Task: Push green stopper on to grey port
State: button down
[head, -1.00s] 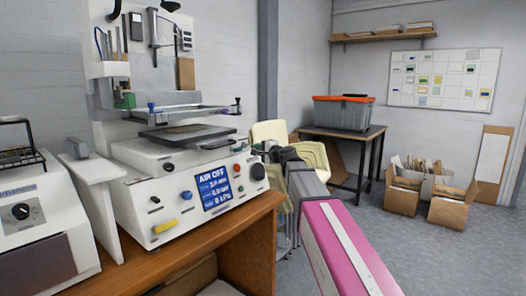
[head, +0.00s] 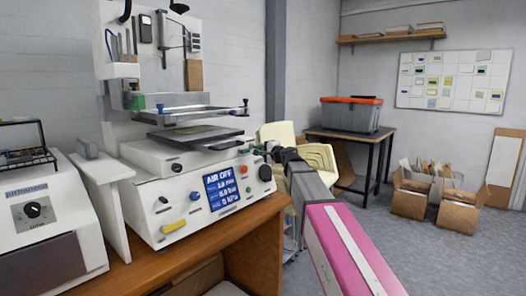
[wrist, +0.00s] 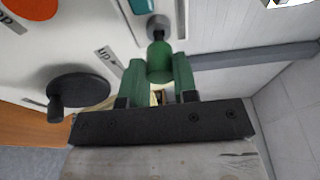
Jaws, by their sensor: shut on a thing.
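The green stopper (wrist: 160,62) is between the two fingers of my gripper (wrist: 159,78) in the wrist view, and the gripper is shut on it. The stopper's dark narrow end points at the round grey port (wrist: 158,26) on the white machine face. The two are in line and very close in the picture; I cannot tell whether they touch. In the head view my gripper (head: 270,151) is at the right side of the white pad printer (head: 185,190), and the stopper and port are too small or hidden to make out there.
A black crank knob (wrist: 78,88) and a red round button (wrist: 32,6) are left of the gripper in the wrist view. A teal part (wrist: 145,5) is just beyond the port. Cream chairs (head: 300,150) stand behind my arm.

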jog(key=shift+x, duration=1.1)
dwell(0.9)
jog(key=c, duration=1.1)
grip_release()
jog(key=shift+s+a, duration=0.1)
jog(key=shift+a, duration=0.1)
jog(key=shift+s, duration=0.1)
jog(key=shift+v, duration=1.5)
jog(key=o, duration=0.6)
jog(key=shift+d, duration=0.1)
